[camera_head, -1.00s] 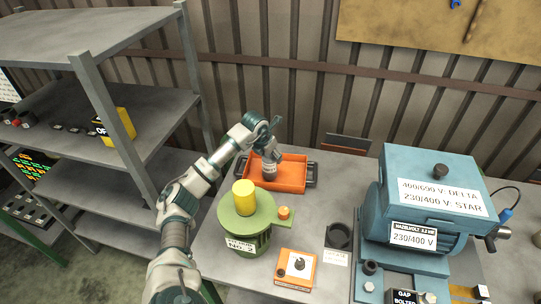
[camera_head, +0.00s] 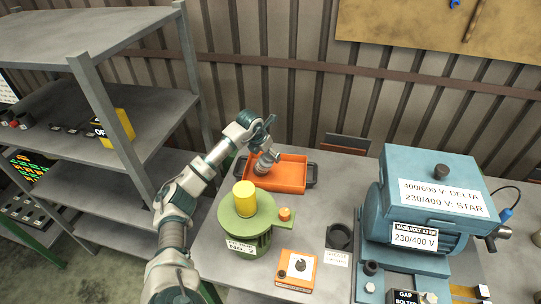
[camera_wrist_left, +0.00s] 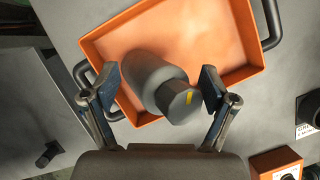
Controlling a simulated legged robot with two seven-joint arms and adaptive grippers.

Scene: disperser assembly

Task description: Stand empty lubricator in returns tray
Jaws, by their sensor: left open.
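The orange returns tray (camera_head: 290,180) has black handles and lies at the back of the table in the head view. The lubricator (camera_head: 264,162), a grey bottle shape, is at the tray's left part and looks tilted. In the left wrist view the lubricator (camera_wrist_left: 150,68) has a dark cap with a yellow mark and sits between my spread fingers, cap end towards the camera. My left gripper (camera_head: 270,153) is open around it; gaps show on both sides. Whether the lubricator rests on the tray floor or wall is hard to tell. My right gripper is out of view.
A green unit with a yellow cylinder (camera_head: 244,199) stands in front of the tray. An orange box (camera_head: 296,270) and black ring holder (camera_head: 339,237) are nearer the front. A blue motor (camera_head: 430,205) fills the right. Grey shelving (camera_head: 100,115) stands left.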

